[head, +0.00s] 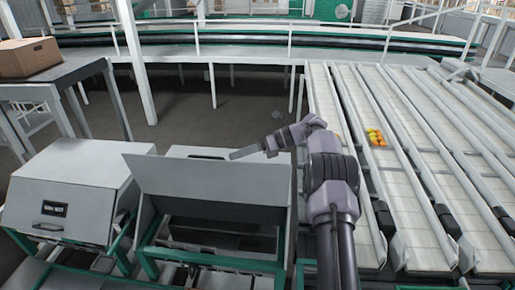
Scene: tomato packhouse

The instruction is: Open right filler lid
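The right filler (147,246) has a green frame, and its grey lid (205,182) is swung up like a tilted panel. A dark opening shows under the lid's lower edge. My arm reaches in from the right, and my gripper (240,153) is at the lid's upper edge, toward its right end. Whether it touches the lid cannot be told. The fingers are too small and edge-on to show whether they are open or shut. The left filler (72,195) stands beside it with its grey lid down and a dark handle on the front.
Several white conveyor lanes (410,130) with raised rails run along the right, with a small group of red and yellow tomatoes (376,137) on one. A cardboard box (28,57) sits on a grey table (60,78) at the left. White posts and railings stand behind; the floor between is clear.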

